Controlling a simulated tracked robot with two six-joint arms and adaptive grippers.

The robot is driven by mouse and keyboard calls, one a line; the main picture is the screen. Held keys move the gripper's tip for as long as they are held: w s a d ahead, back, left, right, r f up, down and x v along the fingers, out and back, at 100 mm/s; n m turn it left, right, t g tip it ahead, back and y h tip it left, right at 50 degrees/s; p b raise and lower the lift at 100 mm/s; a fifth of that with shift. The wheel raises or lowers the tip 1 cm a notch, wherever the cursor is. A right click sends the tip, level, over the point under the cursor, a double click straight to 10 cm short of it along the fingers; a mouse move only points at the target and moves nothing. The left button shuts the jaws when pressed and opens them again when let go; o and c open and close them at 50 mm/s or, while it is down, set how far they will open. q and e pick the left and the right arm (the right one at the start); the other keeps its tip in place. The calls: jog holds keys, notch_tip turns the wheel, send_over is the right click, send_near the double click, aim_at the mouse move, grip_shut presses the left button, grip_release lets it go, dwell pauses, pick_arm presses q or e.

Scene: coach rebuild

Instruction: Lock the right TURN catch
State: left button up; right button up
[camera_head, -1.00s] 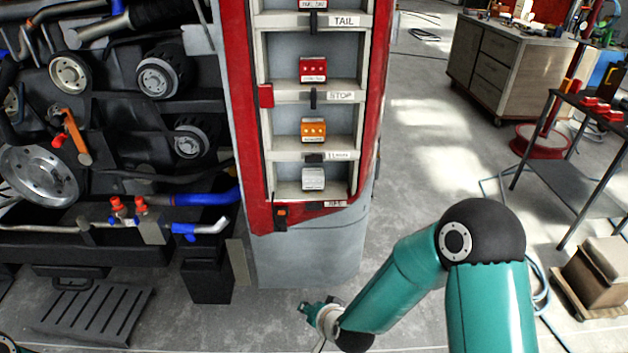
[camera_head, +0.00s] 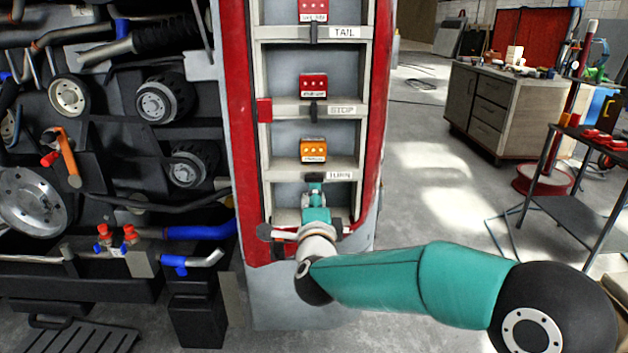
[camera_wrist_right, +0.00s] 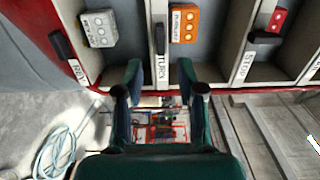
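The TURN catch (camera_head: 314,177) is a small black bar on the pale shelf edge beside the TURN label (camera_head: 340,175). In the right wrist view the TURN catch (camera_wrist_right: 160,38) lies along its shelf edge, while the STOP catch (camera_wrist_right: 265,38) stands across its own. The orange TURN lamp (camera_head: 313,150) sits above that shelf. My right gripper (camera_head: 316,192) is just below the TURN catch, before the bottom compartment. In the right wrist view its fingers (camera_wrist_right: 160,88) are apart with nothing between them, short of the catch. My left gripper is not in view.
The red STOP lamp (camera_head: 313,86) is one bay higher. My right gripper hides the bottom bay's white lamp (camera_wrist_right: 98,28) in the head view. Engine parts (camera_head: 165,97) crowd the left.

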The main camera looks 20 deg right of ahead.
aim_at(314, 182)
jog(key=p+x, duration=0.1)
jog(key=x, duration=0.8)
jog(key=shift+f, duration=0.1)
jog(key=shift+s, duration=0.1)
jog(key=shift+c, duration=0.3)
jog(key=shift+f, duration=0.1)
grip_shut()
